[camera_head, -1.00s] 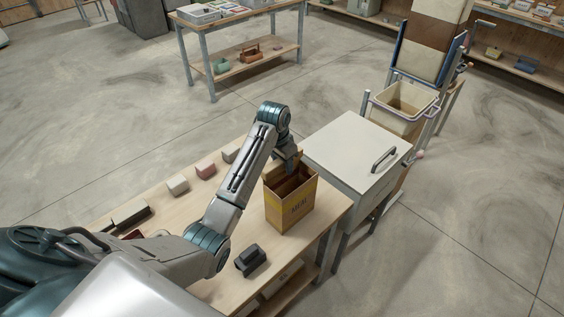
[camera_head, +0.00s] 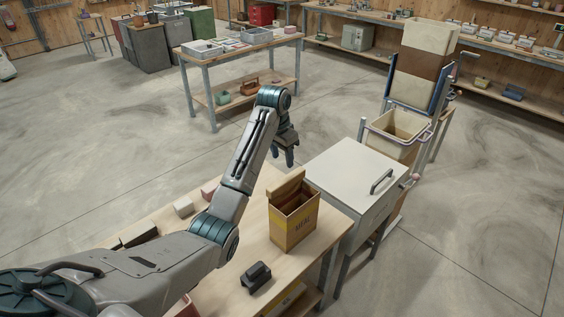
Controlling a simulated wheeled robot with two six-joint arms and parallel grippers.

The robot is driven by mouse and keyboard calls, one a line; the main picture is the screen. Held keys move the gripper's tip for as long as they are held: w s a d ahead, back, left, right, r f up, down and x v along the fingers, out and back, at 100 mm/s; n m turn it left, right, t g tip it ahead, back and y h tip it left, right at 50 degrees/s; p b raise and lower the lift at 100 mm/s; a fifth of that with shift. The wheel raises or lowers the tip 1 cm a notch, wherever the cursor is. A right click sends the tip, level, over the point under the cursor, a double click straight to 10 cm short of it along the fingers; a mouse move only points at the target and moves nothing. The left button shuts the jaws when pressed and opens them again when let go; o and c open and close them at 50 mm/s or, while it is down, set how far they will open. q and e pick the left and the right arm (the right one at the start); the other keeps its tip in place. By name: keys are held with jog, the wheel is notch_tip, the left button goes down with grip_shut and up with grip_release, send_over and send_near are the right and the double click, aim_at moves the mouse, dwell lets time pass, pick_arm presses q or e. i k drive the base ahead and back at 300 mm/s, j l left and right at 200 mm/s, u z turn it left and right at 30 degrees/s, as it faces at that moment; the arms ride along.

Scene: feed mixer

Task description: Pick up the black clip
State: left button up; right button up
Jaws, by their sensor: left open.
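A small black clip-like block (camera_head: 256,277) lies on the wooden table (camera_head: 262,238) near its front edge. My left gripper (camera_head: 284,160) is open and empty, pointing down above and behind the yellow carton. It is well away from the black piece and farther back. My right gripper is not in view.
The yellow meal carton (camera_head: 293,226) stands upright on the table with its top open and a flap raised. A white-lidded cabinet (camera_head: 350,165) with a handle adjoins on the right. Small blocks, one a pale block (camera_head: 183,206), sit behind my left arm.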

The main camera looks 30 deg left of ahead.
aim_at(256, 277)
jog(key=u, duration=1.15)
jog(key=k+l, duration=0.2)
